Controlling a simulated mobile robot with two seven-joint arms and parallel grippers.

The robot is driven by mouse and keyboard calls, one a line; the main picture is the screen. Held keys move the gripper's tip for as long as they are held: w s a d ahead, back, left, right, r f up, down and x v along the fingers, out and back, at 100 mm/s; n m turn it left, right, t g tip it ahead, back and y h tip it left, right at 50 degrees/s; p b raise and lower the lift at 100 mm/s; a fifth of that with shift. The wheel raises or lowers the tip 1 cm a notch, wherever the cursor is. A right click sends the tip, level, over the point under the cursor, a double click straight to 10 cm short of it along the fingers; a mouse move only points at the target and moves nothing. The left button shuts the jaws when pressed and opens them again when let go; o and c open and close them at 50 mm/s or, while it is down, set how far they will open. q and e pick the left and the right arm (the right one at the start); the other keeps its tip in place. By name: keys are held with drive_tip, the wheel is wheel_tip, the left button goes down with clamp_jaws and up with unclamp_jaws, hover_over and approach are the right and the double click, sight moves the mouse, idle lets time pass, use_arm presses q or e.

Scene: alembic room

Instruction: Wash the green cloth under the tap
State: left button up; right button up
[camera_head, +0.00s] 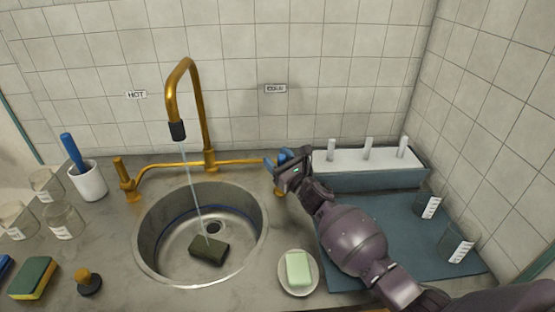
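The green cloth (208,250) looks like a dark green folded block. It lies on the bottom of the round steel sink (151,243), just in front of the drain. The brass tap (198,100) arches over the sink, and a thin stream of water runs from its dark nozzle down onto the cloth. My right gripper (279,168) is at the cold-side handle, right of the sink below the COLD sign. The gripper hides most of that handle, so I cannot tell whether its fingers are closed on it. My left gripper is out of view.
The hot-side handle (126,178) stands left of the sink. Soap (298,267) sits on a dish near the front. A sponge (34,277), a stopper (88,282), jars and a white cup (89,182) are at left. A blue mat (405,235) lies under my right arm.

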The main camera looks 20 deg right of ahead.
drive_tip(key=p+v, duration=0.1)
drive_tip(key=v, duration=0.6)
drive_tip(key=shift+s+p, duration=0.25)
drive_tip(key=shift+p, duration=0.05)
drive_tip(key=shift+f, duration=0.1)
idle(0.9)
